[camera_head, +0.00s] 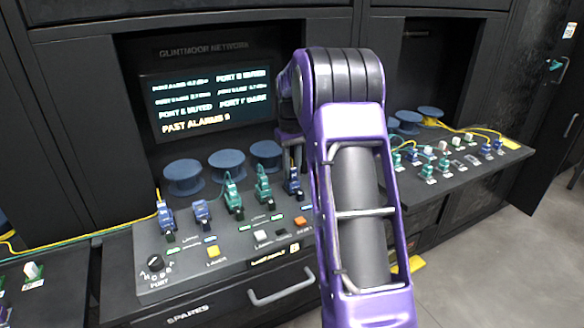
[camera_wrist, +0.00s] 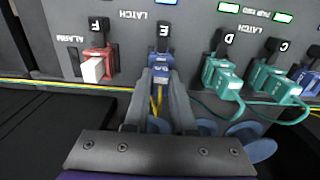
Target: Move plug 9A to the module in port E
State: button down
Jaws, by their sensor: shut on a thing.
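My gripper (camera_wrist: 160,88) is shut on a blue plug (camera_wrist: 160,76) in the wrist view, with a yellow cable behind it between the fingers. The plug is in line with port E (camera_wrist: 163,34) and close against its blue module; I cannot tell whether it is fully seated. Its label is too small to read. In the head view my gripper (camera_head: 290,148) is above a blue piece (camera_head: 293,184) at the right end of the row, partly hidden by my arm.
Beside port E are a red-and-white piece (camera_wrist: 96,66) at port F and a green plug (camera_wrist: 222,78) at port D. More plugs line the console (camera_head: 150,245). A screen (camera_head: 212,103) stands behind. A side table (camera_head: 470,175) at right holds several plugs and modules.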

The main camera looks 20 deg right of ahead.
jog(key=c, duration=0.7)
grip_release()
notch_tip(320, 180, up, 17)
jog(key=shift+r+p, duration=0.2)
jog(key=shift+p, duration=0.9)
